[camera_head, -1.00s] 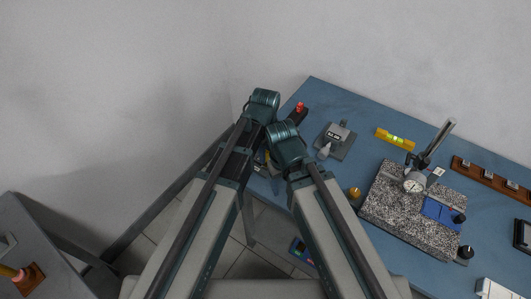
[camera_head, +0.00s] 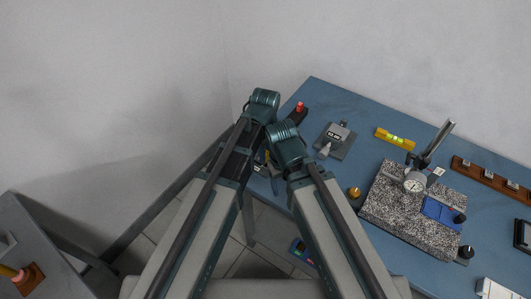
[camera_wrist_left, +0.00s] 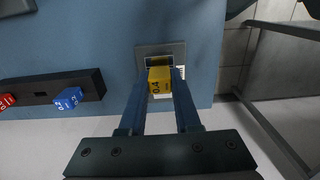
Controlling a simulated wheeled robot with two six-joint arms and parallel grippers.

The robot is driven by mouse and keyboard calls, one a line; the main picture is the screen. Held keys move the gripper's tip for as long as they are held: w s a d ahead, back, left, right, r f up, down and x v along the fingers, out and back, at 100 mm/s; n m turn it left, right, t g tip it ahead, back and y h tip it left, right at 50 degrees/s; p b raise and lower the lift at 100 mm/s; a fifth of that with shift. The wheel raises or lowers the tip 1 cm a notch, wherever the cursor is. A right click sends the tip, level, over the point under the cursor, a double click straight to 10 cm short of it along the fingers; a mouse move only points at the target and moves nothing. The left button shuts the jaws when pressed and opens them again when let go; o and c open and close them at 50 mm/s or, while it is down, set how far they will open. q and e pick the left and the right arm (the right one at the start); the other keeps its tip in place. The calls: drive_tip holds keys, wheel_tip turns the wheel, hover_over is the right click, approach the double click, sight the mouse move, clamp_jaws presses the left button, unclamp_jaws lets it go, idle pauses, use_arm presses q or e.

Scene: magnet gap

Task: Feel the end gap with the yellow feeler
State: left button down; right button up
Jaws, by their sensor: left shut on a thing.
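The yellow feeler (camera_wrist_left: 159,79) is a small block with dark figures on its face. My left gripper (camera_wrist_left: 160,84) is shut on it, one finger on each side. In the left wrist view, a grey piece with a framed opening (camera_wrist_left: 146,52) lies just beyond the feeler, near the table edge. I cannot tell whether the feeler touches it or enters the opening. In the head view my arms hide most of this spot; only a bit of yellow (camera_head: 267,155) shows between them. My right gripper is not visible.
A black rack (camera_wrist_left: 35,88) holds a blue feeler (camera_wrist_left: 68,98) and a red feeler (camera_wrist_left: 7,101). On the blue table (camera_head: 313,98) stand a grey fixture (camera_head: 345,148), a yellow level (camera_head: 395,139) and a granite plate (camera_head: 385,205) with a dial gauge (camera_head: 414,182).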

use_arm(q)
drive_tip(key=shift+r, duration=0.1)
use_arm(e)
drive_tip(key=shift+r, duration=0.1)
use_arm(q)
drive_tip(key=shift+r+p, duration=2.45)
drive_tip(key=shift+p, duration=0.1)
use_arm(e)
wheel_tip(320, 180, up, 5)
drive_tip(key=shift+f, duration=0.1)
use_arm(q)
drive_tip(key=shift+f, duration=0.1)
